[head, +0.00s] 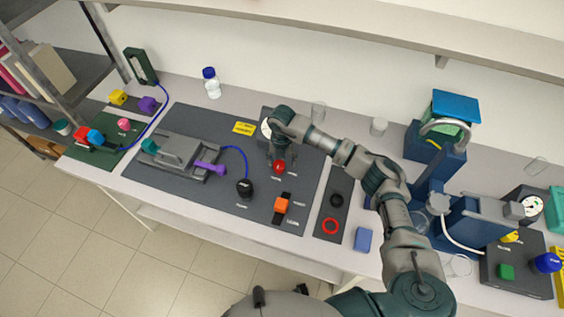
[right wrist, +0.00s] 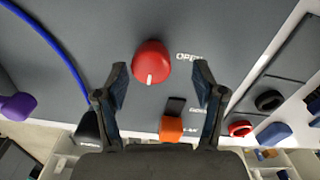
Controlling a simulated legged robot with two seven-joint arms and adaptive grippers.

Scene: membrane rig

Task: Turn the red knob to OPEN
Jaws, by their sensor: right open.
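The red knob (head: 279,167) stands on the dark rig board. In the right wrist view the red knob (right wrist: 151,60) shows a white pointer mark towards the bottom of the picture. The OPEN label (right wrist: 190,57) is to its right, so the mark does not point at it. My right gripper (right wrist: 160,73) is open and empty, one fingertip on each side of the knob in the picture. I cannot tell whether they touch it. In the head view my right gripper (head: 281,155) is above the knob, partly hidden by its wrist. My left gripper is not in view.
An orange block-like part (head: 281,204) and a black knob (head: 244,187) with a blue hose are close by. A clamp-like grey device with a purple lever (head: 210,168) is to the left. A gauge is partly hidden behind my wrist.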

